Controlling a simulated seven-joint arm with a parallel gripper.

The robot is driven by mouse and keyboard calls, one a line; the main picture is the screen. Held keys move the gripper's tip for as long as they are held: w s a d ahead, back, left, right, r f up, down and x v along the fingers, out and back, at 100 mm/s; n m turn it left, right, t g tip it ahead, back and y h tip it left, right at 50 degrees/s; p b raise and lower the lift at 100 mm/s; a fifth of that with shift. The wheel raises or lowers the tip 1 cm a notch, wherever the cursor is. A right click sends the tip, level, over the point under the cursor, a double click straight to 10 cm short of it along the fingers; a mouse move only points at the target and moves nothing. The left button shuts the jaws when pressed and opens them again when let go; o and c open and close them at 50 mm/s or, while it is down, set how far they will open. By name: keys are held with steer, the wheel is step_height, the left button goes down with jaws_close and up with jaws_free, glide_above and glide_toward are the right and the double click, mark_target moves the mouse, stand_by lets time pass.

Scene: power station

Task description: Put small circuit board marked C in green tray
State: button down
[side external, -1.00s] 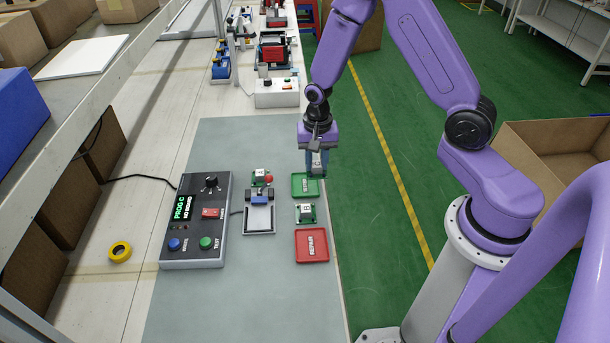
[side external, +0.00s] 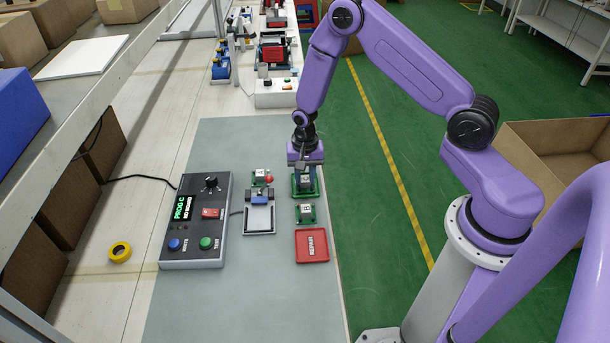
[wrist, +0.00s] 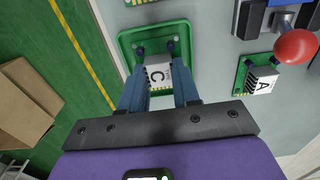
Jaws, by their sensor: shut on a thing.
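My gripper (side external: 305,178) points down over the green tray (side external: 316,193) on the grey mat. In the wrist view my gripper (wrist: 156,52) has its fingers closed on the sides of the small circuit board marked C (wrist: 158,76), whose white chip label shows between them. The green tray's rim (wrist: 124,50) surrounds the board in that view. The board marked C (side external: 305,180) also shows under the gripper in the side view. I cannot tell whether it touches the tray floor.
Another small board (side external: 306,213) lies between the green tray and the red REPAIR tray (side external: 312,246). The board marked A (wrist: 261,82) lies beside the fixture with a red knob (wrist: 296,46). The programmer box (side external: 197,222) stands to the left.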

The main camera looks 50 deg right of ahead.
mark_target(305, 179)
steer(key=c, duration=0.8)
jaws_free()
steer(key=shift+f, duration=0.15)
step_height(305, 179, up, 12)
steer(key=s+a+r+n, duration=0.4)
steer(key=a+r, duration=0.1)
steer(key=s+r+n, duration=0.3)
steer(key=s+n, duration=0.3)
steer(key=s, duration=0.2)
steer(key=s+a+r+n, duration=0.1)
steer(key=s+r+n, duration=0.2)
steer(key=s, duration=0.6)
steer(key=s+a+r+n, duration=0.1)
steer(key=s+r+n, duration=0.2)
steer(key=s+n, duration=0.5)
steer(key=shift+s+a+r+n, duration=0.2)
steer(key=shift+s+r+n, duration=0.15)
steer(key=shift+s, duration=0.1)
